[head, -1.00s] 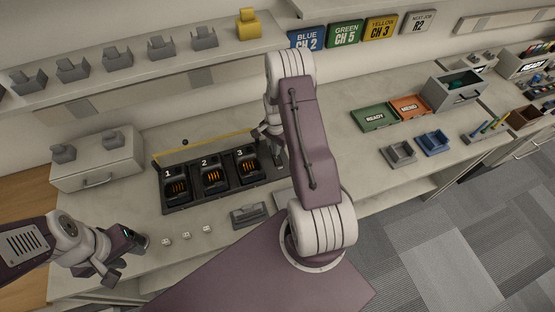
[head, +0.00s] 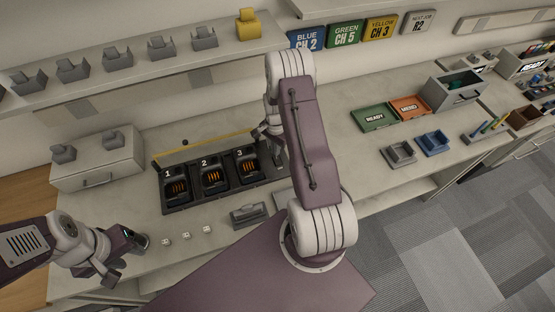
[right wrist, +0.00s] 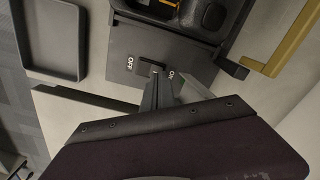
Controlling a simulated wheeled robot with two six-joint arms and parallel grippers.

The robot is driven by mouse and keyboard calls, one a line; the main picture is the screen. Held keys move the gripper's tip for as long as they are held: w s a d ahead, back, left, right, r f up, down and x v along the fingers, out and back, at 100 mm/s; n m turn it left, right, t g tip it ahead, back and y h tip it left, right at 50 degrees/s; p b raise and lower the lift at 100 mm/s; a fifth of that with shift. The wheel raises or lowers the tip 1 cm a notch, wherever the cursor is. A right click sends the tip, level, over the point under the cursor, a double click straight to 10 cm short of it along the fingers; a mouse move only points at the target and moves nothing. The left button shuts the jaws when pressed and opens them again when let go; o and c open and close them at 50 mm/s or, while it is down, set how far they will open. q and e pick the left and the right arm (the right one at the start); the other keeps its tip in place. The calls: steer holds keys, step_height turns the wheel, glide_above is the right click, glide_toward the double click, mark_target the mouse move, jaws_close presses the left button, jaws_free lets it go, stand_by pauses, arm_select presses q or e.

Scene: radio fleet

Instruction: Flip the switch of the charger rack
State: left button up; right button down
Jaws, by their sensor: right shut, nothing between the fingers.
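The charger rack (head: 224,195) is a dark unit with numbered bays 1, 2 and 3, each showing orange bars. Its dark switch (right wrist: 148,66) sits between the labels OFF and ON in the right wrist view. My right gripper (right wrist: 162,82) is shut and empty, with its tips at the switch and partly covering it. I cannot tell whether they touch it or which way it is set. In the head view my right gripper (head: 264,132) is by the rack's right end, and my arm hides the switch. My left gripper (head: 124,262) hangs at the counter's front left, away from the rack.
A yellow bar (head: 205,146) runs behind the rack. A grey tray (right wrist: 52,40) lies beside it. Small white cubes (head: 187,235) and a grey holder (head: 248,215) lie in front. Green (head: 373,117) and orange (head: 409,107) trays stand to the right.

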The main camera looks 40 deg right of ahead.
steer(key=shift+f+b, duration=0.7)
steer(key=shift+f, duration=0.25)
stand_by(0.8)
step_height(320, 180, up, 7)
steer(key=p, duration=0.5)
steer(key=shift+r+p, duration=0.1)
steer(key=shift+p, duration=0.2)
